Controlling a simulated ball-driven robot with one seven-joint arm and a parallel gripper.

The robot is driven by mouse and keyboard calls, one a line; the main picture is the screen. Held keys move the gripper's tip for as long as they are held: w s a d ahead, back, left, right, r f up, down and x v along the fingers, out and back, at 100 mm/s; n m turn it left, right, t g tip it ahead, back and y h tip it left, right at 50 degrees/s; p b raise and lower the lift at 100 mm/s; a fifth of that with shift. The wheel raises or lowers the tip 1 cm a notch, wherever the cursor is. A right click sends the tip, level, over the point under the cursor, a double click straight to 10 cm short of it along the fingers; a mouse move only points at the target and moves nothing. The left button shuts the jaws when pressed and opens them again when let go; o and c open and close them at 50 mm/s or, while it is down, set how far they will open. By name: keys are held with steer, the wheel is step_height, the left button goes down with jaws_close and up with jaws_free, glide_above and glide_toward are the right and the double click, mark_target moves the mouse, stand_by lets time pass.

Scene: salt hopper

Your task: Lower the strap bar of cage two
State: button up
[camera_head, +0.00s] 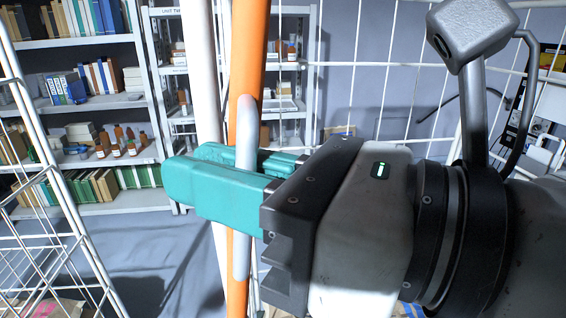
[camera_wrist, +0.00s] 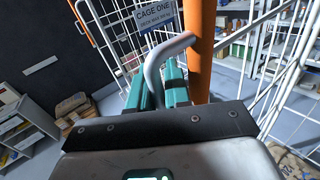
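An orange bar (camera_head: 248,60), which looks like the strap bar, stands nearly upright in the head view; its ends are out of frame. It also shows in the wrist view (camera_wrist: 200,50). A bent light-grey handle (camera_head: 245,135) runs along it and appears joined to it; the wrist view shows the handle's bend (camera_wrist: 172,52). My gripper (camera_head: 225,180) reaches in from the right, its teal fingers on either side of the handle and seemingly closed on it. The near finger hides part of the handle. No cage-two label is visible.
A CAGE ONE sign (camera_wrist: 155,20) hangs on white wire mesh behind the bar in the wrist view. A white post (camera_head: 203,70) stands left of the orange bar. Wire mesh (camera_head: 50,240) is at left. Shelves (camera_head: 110,105) with books and bottles stand behind.

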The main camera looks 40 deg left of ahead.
jaws_close()
steer(key=shift+w, duration=0.1)
